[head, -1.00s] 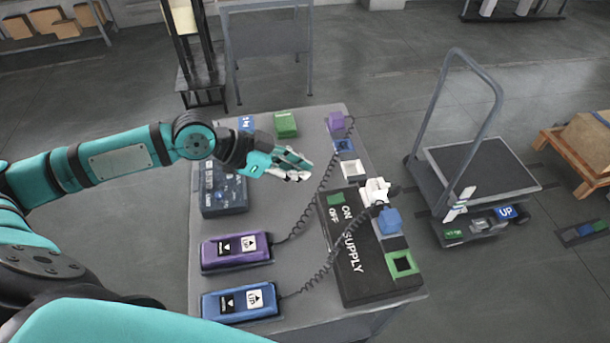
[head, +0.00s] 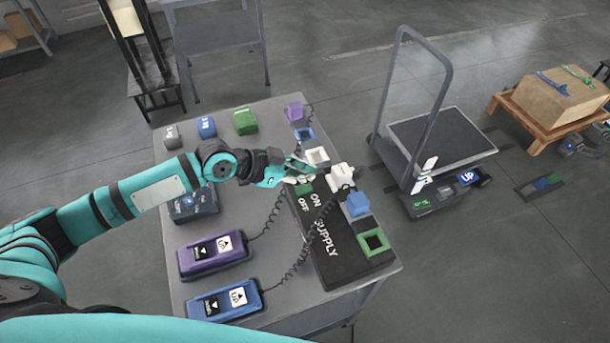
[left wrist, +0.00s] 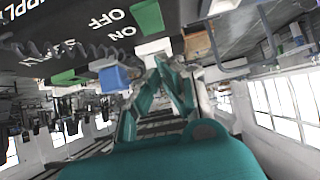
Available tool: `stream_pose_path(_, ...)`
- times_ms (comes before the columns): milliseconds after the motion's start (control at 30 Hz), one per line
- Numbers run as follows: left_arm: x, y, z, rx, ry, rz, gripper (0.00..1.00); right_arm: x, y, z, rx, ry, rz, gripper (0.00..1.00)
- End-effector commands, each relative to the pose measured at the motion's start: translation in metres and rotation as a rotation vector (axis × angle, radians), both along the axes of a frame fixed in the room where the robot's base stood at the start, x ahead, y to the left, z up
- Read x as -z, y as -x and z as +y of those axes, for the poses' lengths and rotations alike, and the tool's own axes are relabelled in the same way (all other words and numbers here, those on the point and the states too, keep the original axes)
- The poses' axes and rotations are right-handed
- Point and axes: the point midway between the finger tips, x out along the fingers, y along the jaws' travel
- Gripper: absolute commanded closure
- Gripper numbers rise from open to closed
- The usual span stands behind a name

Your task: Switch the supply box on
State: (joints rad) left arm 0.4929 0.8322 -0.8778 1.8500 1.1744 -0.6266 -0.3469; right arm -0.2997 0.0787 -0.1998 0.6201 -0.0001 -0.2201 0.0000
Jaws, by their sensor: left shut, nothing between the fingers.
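The black supply box (head: 322,258) lies on the grey table, marked ON, OFF and SUPPLY. Its green switch (head: 304,188) sits at the far end, beside the ON and OFF labels. My left gripper (head: 299,173) is shut and empty, just past that end, with its fingertips close to the switch in the picture; I cannot tell whether they touch. In the left wrist view the supply box (left wrist: 82,14) fills the top, with the green switch (left wrist: 147,17) beyond the teal fingers (left wrist: 168,75). I cannot read the switch's position. My right gripper is out of view.
A white plug (head: 341,178) and a blue plug (head: 357,205) stand along the box's right side. Coiled cords run across the box from a purple pendant (head: 212,257) and a blue pendant (head: 222,302). A cart (head: 440,145) stands right of the table.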

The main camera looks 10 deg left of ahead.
Motion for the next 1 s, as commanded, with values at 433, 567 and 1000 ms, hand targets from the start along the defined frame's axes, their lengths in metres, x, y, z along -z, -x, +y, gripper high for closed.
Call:
stream_pose_path(433,0.029,-0.001,-0.002,-0.001,-0.002,0.002,1.00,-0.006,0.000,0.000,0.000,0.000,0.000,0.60)
stream_pose_path(567,0.029,-0.001,-0.002,-0.001,-0.002,0.002,1.00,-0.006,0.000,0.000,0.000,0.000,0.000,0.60)
stream_pose_path(1000,0.034,-0.003,-0.004,0.000,-0.054,0.038,1.00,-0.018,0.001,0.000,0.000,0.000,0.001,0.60)
